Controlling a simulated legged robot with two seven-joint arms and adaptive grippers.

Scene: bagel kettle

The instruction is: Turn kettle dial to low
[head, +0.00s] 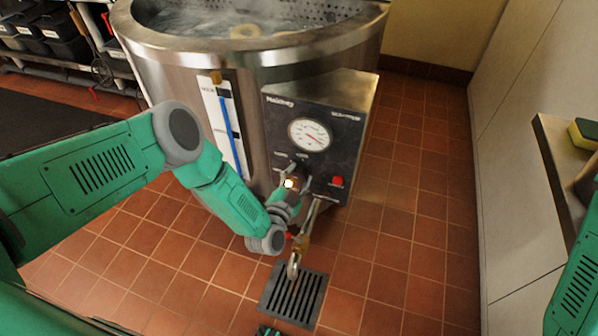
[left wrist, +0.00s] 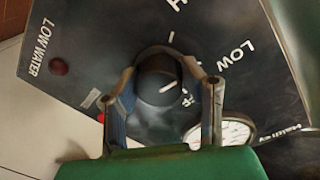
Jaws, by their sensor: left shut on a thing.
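The steel kettle (head: 165,78) stands at the top middle of the head view, with a black control box (head: 350,105) on its front. My left gripper (head: 303,184) is at the lower part of this box. In the left wrist view, its two fingers are closed around the round black dial (left wrist: 157,78), one on each side. A white line on the dial points toward the OFF label, which is partly hidden by a finger. The LOW label (left wrist: 236,53) is to the upper right of the dial.
A round gauge (head: 309,134) and a red light (head: 337,181) are on the box. A drain valve (head: 303,243) hangs below, above a floor grate (head: 294,294). A bagel (head: 245,31) floats in steaming water. A counter edge with a sponge (head: 584,133) is at right.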

